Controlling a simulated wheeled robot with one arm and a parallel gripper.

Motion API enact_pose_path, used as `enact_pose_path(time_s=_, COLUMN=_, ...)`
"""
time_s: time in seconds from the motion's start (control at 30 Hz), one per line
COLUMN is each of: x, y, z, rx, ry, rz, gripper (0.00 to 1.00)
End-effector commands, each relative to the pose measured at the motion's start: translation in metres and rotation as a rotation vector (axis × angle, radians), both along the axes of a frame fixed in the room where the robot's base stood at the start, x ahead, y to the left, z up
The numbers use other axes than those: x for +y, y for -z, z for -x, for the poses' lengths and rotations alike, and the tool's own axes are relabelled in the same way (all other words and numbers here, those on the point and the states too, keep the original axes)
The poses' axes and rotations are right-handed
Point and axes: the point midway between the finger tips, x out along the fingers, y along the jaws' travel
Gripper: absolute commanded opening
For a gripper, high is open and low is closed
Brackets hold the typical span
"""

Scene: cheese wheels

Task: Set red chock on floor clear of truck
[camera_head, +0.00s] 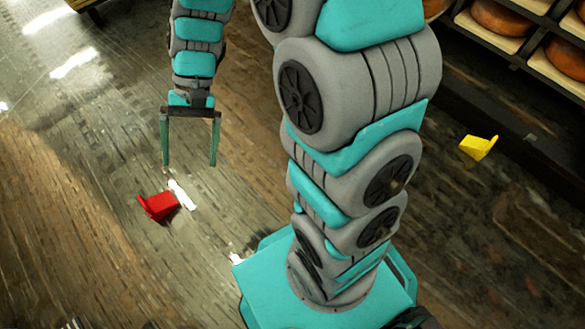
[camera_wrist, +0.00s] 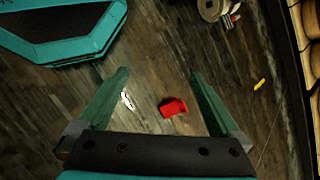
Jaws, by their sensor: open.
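The red chock (camera_head: 158,206) lies on the wooden floor in the left half of the head view. It also shows in the wrist view (camera_wrist: 174,107), between the two fingers in the picture and nearer the right one. My gripper (camera_head: 189,165) is open and empty, its fingers pointing down. In the head view the chock appears below and a little left of the fingertips, apart from them. The wrist view also shows my gripper (camera_wrist: 158,73) with its green fingers spread. Only a yellow edge (camera_head: 84,3), perhaps of the truck, shows at the top left.
A yellow chock (camera_head: 478,147) lies on the floor at the right, also in the wrist view (camera_wrist: 259,84). Shelves with cheese wheels (camera_head: 500,18) stand at the top right. A small red item (camera_wrist: 230,20) is near a pale round object (camera_wrist: 212,9). Floor around the red chock is clear.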

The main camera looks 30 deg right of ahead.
Motion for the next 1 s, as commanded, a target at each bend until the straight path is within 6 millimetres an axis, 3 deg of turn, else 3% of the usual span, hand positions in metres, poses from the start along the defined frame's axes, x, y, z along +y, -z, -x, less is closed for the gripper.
enact_pose_path(time_s=0.2, x=-0.039, y=-0.026, z=0.049, rx=-0.117, ry=-0.099, rz=0.102, gripper=1.00)
enact_pose_path(time_s=0.6, x=-0.113, y=-0.047, z=0.135, rx=-0.287, ry=-0.241, rz=0.305, gripper=1.00)
enact_pose_path(time_s=0.8, x=-0.137, y=-0.048, z=0.161, rx=-0.326, ry=-0.280, rz=0.372, gripper=1.00)
enact_pose_path(time_s=1.0, x=-0.144, y=-0.048, z=0.168, rx=-0.339, ry=-0.290, rz=0.393, gripper=1.00)
